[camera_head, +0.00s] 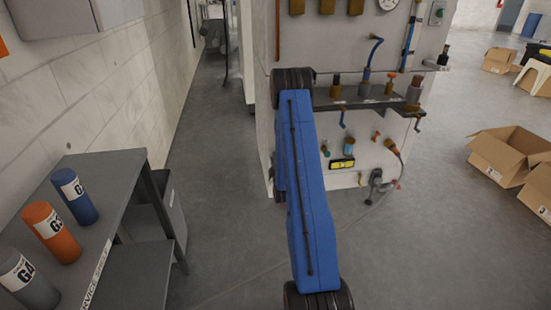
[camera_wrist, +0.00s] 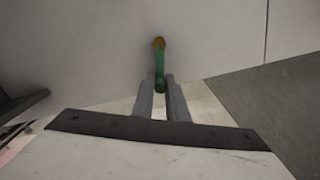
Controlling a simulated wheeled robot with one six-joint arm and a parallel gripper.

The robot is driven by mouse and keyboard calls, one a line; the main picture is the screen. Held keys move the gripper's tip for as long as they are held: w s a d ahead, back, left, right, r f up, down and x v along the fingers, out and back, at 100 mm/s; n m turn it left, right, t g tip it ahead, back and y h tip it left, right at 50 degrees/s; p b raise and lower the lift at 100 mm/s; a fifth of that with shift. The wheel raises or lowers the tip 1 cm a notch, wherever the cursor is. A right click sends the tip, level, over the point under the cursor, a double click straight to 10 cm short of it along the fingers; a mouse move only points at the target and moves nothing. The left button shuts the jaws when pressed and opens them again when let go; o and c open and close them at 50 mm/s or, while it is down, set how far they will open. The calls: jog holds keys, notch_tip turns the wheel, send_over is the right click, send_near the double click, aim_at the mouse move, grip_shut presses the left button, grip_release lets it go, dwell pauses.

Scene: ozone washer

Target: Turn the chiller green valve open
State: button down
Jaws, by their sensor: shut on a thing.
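The green valve handle (camera_wrist: 160,64) shows in the wrist view as a short green lever. It hangs from a brass-coloured fitting (camera_wrist: 158,42) on a pale panel (camera_wrist: 90,40), its lower end toward me. My gripper (camera_wrist: 161,84) is shut on the lower part of the handle, with one grey finger on each side. In the head view my blue arm reaches to the white cabinet (camera_head: 365,30) and hides my gripper. I cannot make out the gripped handle there.
The cabinet front carries a dark shelf (camera_head: 375,104) with several valves and pipes, and a blue-capped fitting (camera_head: 349,146) below it. A service table (camera_head: 122,185) with several labelled cylinders stands left. Open cardboard boxes (camera_head: 512,152) lie right.

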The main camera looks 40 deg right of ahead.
jog(key=shift+a+f+n, duration=0.1)
jog(key=shift+f+n, duration=0.65)
jog(key=shift+n, duration=0.65)
jog(key=c, duration=1.7)
grip_release()
jog(key=shift+c, duration=0.2)
jog(key=v, duration=1.7)
jog(key=shift+a, duration=0.2)
